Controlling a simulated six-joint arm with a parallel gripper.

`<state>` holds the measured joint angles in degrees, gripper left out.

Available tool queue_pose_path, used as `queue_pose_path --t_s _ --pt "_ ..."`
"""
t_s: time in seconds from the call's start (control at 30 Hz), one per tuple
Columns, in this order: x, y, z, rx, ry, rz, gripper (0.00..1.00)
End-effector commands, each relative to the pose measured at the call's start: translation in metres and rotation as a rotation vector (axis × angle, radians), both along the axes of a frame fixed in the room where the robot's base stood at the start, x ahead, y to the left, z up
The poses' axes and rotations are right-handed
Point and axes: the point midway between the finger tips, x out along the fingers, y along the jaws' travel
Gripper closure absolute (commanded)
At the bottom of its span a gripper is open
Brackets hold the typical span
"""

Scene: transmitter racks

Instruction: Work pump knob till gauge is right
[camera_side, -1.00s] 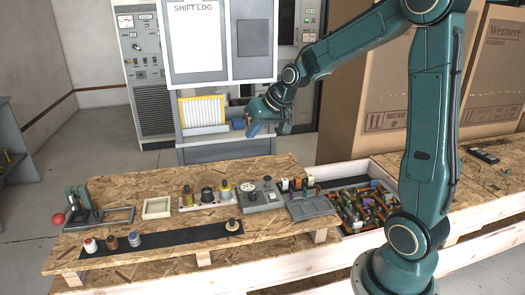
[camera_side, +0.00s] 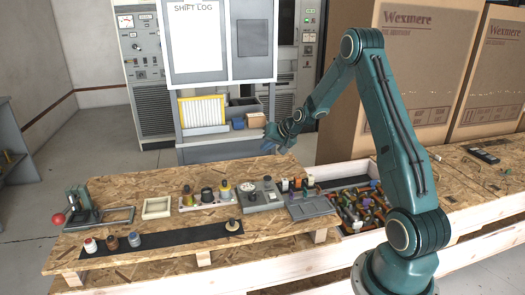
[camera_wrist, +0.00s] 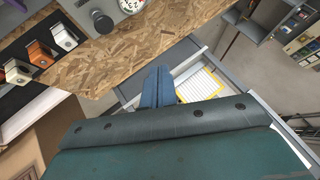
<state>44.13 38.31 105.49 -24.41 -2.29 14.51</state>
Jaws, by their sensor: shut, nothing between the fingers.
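A grey box with a white round gauge (camera_side: 247,187) and a dark knob (camera_side: 267,183) sits on the chipboard bench. In the wrist view the gauge (camera_wrist: 131,5) is cut off at the top edge, with a red mark on its dial; the needle reading cannot be made out. The dark knob (camera_wrist: 103,21) is beside it. My gripper (camera_side: 268,148) is above the far edge of the bench, behind the box and apart from it. In the wrist view its blue fingers (camera_wrist: 157,88) are together and empty.
A red-ball lever device (camera_side: 80,208), a pale tray (camera_side: 144,208) and a panel with several knobs (camera_side: 180,207) stand left of the box. A grey tray (camera_side: 310,209) and a bin of tools are right. A cabinet with a yellow-framed filter (camera_side: 180,112) stands behind.

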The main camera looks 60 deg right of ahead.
Motion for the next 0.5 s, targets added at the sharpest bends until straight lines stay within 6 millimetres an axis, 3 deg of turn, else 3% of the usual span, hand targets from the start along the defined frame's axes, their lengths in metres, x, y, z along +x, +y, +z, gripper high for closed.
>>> queue_pose_path --t_s 0.2,0.5 --pt "-0.001 -0.018 -0.019 0.022 -0.02 -0.041 1.0" --pt "-0.002 -0.021 -0.021 0.025 -0.024 -0.047 1.0"
